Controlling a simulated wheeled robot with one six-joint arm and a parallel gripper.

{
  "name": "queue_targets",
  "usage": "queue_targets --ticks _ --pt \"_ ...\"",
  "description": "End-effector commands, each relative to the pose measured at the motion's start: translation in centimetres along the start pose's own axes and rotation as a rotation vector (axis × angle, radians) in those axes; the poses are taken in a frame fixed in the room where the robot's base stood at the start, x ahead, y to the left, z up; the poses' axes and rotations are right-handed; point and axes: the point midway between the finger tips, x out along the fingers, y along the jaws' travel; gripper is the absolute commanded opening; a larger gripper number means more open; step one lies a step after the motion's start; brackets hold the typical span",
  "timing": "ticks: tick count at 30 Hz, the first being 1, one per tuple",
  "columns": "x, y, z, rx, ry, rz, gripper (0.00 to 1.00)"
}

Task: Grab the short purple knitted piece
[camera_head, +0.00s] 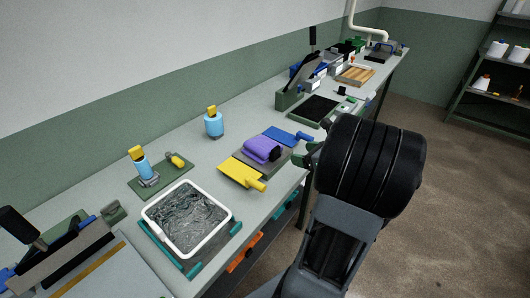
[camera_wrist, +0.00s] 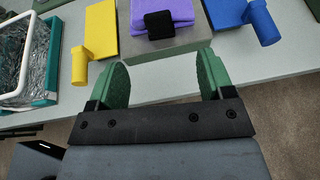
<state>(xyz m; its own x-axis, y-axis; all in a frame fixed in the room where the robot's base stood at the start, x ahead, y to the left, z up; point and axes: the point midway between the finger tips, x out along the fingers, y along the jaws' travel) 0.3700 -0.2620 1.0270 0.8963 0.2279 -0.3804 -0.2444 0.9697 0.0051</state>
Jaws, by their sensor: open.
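The short purple knitted piece (camera_head: 262,149) lies folded on a grey block on the bench, with a black part on its near side. In the wrist view the purple piece (camera_wrist: 165,12) is at the top centre, above the black part (camera_wrist: 160,25). My gripper (camera_wrist: 163,72) is open and empty. Its two green fingers point toward the purple piece and stay apart from it, over the bench's front edge. In the head view my arm hides most of the gripper; a bit of green finger shows right of the purple piece.
A yellow piece with a handle (camera_head: 241,173) lies left of the purple one, and a blue one (camera_head: 287,135) lies right. A white-rimmed tray (camera_head: 151,218) stands further left on the bench (camera_head: 110,222). A blue bottle (camera_head: 213,124) stands behind. A black mat (camera_head: 314,109) lies further right.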

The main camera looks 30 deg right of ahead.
Motion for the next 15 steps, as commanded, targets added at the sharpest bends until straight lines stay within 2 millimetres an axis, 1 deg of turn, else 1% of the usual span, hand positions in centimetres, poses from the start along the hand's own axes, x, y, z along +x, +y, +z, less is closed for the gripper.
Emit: queue_targets --ticks 1,6,9,15 --pt "1.1 0.1 0.1 -0.002 0.000 0.007 0.74" --pt "3.7 0.2 0.1 -0.004 0.002 0.006 0.74" --pt "4.7 0.1 0.1 -0.005 0.002 0.005 0.74" --pt "5.7 0.2 0.1 -0.006 0.002 0.004 0.74"
